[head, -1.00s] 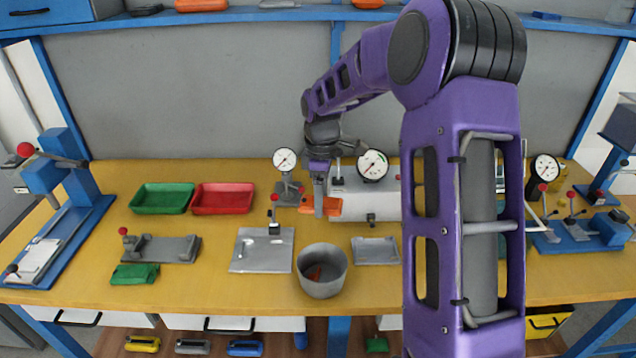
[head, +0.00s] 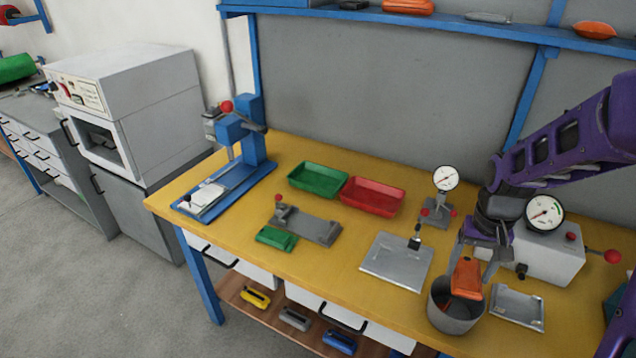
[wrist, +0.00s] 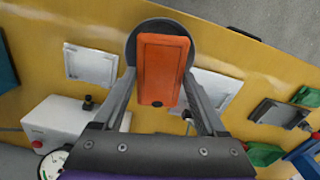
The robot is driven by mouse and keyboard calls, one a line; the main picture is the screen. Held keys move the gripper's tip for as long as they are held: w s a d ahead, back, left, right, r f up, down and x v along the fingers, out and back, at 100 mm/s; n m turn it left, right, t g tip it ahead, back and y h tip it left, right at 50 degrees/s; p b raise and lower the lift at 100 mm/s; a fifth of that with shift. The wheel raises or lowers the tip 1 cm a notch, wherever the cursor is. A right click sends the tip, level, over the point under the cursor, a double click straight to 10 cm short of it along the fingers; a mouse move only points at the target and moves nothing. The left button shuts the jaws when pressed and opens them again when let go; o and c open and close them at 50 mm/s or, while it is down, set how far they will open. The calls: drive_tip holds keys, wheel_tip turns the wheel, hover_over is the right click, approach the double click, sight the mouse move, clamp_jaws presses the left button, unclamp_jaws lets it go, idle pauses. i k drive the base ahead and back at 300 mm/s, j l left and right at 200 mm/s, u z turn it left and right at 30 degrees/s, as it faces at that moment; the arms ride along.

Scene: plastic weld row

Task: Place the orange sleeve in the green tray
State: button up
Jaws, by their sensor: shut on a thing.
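My gripper (head: 480,262) is shut on the orange sleeve (head: 467,278) and holds it above the grey round bin (head: 456,318). In the wrist view the orange sleeve (wrist: 162,68) sits between my fingers, with the bin's dark rim (wrist: 133,42) behind it. The green tray (head: 318,179) lies at the back left of the yellow bench and looks empty. It is well to the left of my gripper.
A red tray (head: 371,197) touches or nearly touches the green tray's right side. A dial gauge (head: 445,180) on a stand, a metal plate (head: 397,262) and a grey fixture (head: 306,225) with a green block (head: 276,239) stand on the bench. A blue press (head: 240,145) is left of the trays.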

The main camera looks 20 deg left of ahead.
sight(317, 183)
drive_tip(key=i+j+z, duration=0.2)
drive_tip(key=j, duration=1.25)
drive_tip(key=j+z, duration=0.15)
drive_tip(key=j, duration=1.3)
